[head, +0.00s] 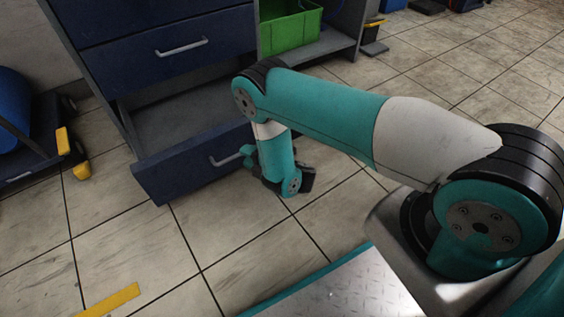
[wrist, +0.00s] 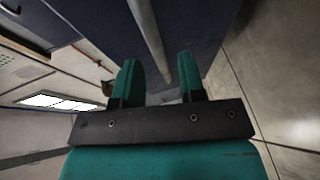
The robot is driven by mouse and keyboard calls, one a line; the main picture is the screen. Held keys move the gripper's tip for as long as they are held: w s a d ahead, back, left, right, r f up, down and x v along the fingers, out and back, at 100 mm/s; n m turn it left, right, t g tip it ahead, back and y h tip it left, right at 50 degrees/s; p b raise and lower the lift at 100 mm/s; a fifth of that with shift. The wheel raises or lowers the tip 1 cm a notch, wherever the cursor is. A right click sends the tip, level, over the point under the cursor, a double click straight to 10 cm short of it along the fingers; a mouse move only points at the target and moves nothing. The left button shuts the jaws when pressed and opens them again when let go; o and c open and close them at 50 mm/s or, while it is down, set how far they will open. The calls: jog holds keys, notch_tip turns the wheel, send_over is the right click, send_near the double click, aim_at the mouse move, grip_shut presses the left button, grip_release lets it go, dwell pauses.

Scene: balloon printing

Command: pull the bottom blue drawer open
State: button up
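The bottom blue drawer (head: 190,168) stands pulled out of the grey cabinet in the head view, with its empty-looking inside showing behind the front. Its light metal bar handle (head: 224,161) is on the drawer front. My gripper (head: 247,156) is at the right end of this handle. In the wrist view the two teal fingers are spread apart, and the handle bar (wrist: 151,42) runs down into the gap between them, with space visible on both sides. Whether a finger touches the bar is not clear.
A closed blue drawer (head: 170,48) with its own handle is above. A green crate (head: 290,30) sits on the shelf to the right. A dolly with yellow corners (head: 72,152) stands at the left. The tiled floor in front of the drawer is clear, with a yellow tape strip (head: 110,300).

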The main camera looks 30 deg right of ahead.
jog(key=p+v, duration=1.4)
jog(key=p, duration=0.3)
jog(key=shift+s, duration=0.2)
jog(key=shift+w, duration=0.1)
